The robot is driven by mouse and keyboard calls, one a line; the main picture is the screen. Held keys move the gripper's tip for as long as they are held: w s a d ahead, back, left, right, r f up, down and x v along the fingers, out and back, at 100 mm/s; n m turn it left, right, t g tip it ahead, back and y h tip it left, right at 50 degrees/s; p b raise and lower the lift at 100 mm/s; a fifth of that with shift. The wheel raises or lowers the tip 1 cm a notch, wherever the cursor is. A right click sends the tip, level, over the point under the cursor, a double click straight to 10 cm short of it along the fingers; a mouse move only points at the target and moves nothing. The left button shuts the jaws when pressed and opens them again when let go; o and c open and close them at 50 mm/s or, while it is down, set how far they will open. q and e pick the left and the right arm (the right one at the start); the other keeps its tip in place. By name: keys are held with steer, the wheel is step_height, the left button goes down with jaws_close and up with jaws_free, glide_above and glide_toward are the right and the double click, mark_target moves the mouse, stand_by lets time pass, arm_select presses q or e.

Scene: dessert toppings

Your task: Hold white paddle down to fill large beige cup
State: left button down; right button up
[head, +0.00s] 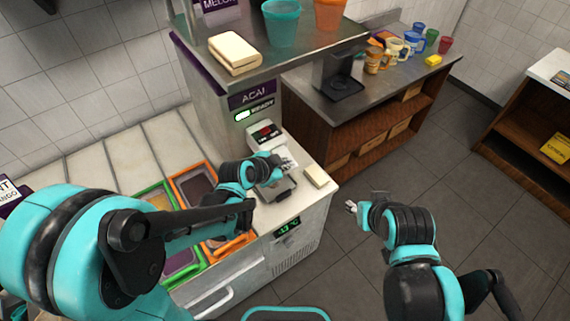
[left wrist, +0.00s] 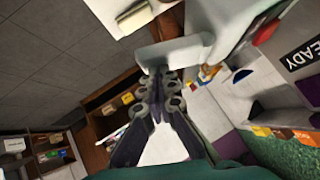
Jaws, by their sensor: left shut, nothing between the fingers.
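My left gripper (head: 277,183) is shut and empty in front of the açaí machine (head: 252,97). In the left wrist view its fingertips (left wrist: 160,88) are together, close against a pale flat piece that looks like the white paddle (left wrist: 175,50); I cannot tell whether they press on it. In the head view a white part of the dispenser (head: 284,156) shows just behind the gripper, under a small red display. I cannot make out the large beige cup; my gripper and arm hide the area below the dispenser. My right gripper (head: 365,202) is apart from the counter, its fingers looking spread and empty.
Orange and green topping bins (head: 197,185) lie left of the dispenser. A beige block (head: 316,177) sits on the counter's right end. Teal (head: 282,22) and orange (head: 330,14) cups stand on the upper shelf. Mugs (head: 397,47) stand on the back counter. The floor at right is clear.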

arm_select(q)
steer(key=shift+f+b, duration=0.35)
arm_select(e)
steer(key=shift+f, duration=0.55)
stand_by(2.5)
